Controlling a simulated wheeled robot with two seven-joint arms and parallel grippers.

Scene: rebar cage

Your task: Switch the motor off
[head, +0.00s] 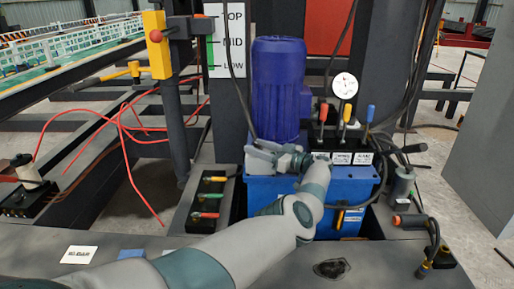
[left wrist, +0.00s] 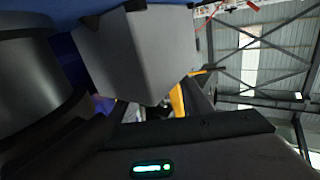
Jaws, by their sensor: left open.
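The motor (head: 279,85) is a tall dark blue ribbed cylinder standing on a bright blue tank (head: 352,190). My left arm reaches up from the lower left, and my left gripper (head: 260,155) is at the foot of the motor, above the tank's left front edge. It is open, and I see nothing held in it. Whether it touches the motor I cannot tell. A yellow box with a red knob (head: 156,45) is on the post at upper left. Which part is the motor's switch I cannot tell. My right gripper is not in view.
Levers with red, yellow and blue tops (head: 346,113) and a round gauge (head: 344,86) stand right of the motor. A box with coloured handles (head: 210,198) is left of the tank. Black cables hang near the motor; red hoses lie at left.

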